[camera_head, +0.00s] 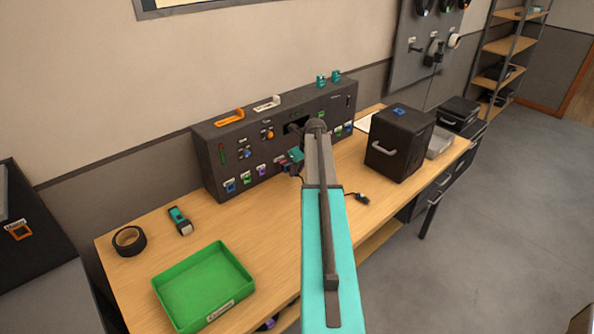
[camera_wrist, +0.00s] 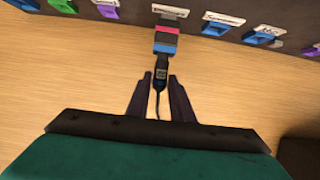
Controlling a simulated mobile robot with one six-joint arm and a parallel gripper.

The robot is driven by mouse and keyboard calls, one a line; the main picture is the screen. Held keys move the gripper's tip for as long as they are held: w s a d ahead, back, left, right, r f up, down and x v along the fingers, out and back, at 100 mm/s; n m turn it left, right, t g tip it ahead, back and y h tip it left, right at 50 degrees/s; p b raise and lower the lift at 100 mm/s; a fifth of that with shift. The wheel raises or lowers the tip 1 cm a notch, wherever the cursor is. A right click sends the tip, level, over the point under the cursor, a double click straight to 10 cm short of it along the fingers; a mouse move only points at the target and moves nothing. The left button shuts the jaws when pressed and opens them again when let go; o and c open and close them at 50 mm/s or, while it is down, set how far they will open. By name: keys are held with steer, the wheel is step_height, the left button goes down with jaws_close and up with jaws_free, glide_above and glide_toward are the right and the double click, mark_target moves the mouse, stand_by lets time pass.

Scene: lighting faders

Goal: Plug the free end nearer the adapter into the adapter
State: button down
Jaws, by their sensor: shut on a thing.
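The adapter (camera_wrist: 165,40), a small block with dark, red and blue bands, sticks out from the front of the dark panel (camera_wrist: 238,12) in the wrist view. My gripper (camera_wrist: 161,79) is just in front of it, its two dark fingers on either side of a black plug (camera_wrist: 160,76). The plug's tip points at the adapter's blue end and reaches it or nearly so; I cannot tell how far in it sits. The plug's cable (camera_wrist: 157,106) trails back between the fingers. In the head view my arm hides much of this spot. Another black cable end (camera_head: 362,198) lies on the table.
The wooden table (camera_head: 125,277) carries a green tray (camera_head: 243,266), a black tape roll (camera_head: 129,241), a small teal-and-black item (camera_head: 179,221) and a black case (camera_head: 394,154). Several coloured sockets line the panel's lower edge. The table directly in front of the panel is mostly clear.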

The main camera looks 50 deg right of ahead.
steer(key=shift+w+r+p, duration=0.15)
steer(key=shift+w+p, duration=0.15)
steer(key=shift+w, duration=0.35)
stand_by(1.4)
steer(key=c, duration=1.5)
jaws_free()
steer(key=shift+s, duration=0.1)
steer(key=shift+b+v, duration=0.35)
steer(key=shift+v, duration=0.45)
steer(key=b+v, duration=0.3)
steer(key=v, duration=0.9)
steer(key=shift+d, duration=0.1)
